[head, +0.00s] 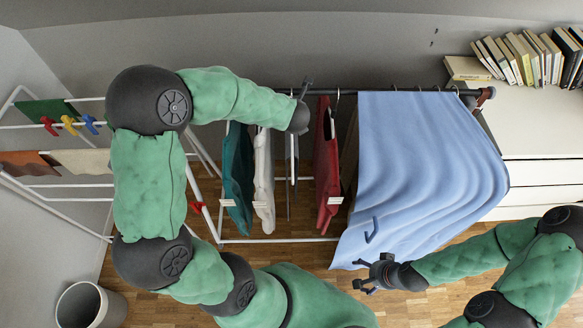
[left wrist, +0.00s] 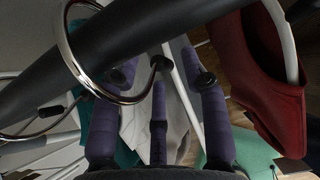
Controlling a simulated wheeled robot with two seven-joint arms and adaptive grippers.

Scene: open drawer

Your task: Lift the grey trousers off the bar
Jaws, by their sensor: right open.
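The grey trousers (head: 291,180) seem to be the thin grey piece seen edge-on in the head view, hanging below the dark bar (head: 335,92) between a cream garment (head: 264,175) and a red garment (head: 328,160). My left gripper (head: 304,90) is at the bar above them, partly hidden by its own wrist. In the left wrist view its purple fingers (left wrist: 160,85) are spread, beside the bar (left wrist: 120,60) and a chrome hanger hook (left wrist: 65,45). Pale cloth (left wrist: 135,125) shows behind the fingers; I cannot tell which garment it is. My right gripper (head: 372,276) is open and empty by the blue curtain.
A teal garment (head: 238,180) hangs left of the cream one. The blue curtain (head: 425,170) hangs from rings at the bar's right. A white drying rack (head: 75,187) stands left, a bin (head: 90,306) below it. A white dresser (head: 535,130) with books stands right.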

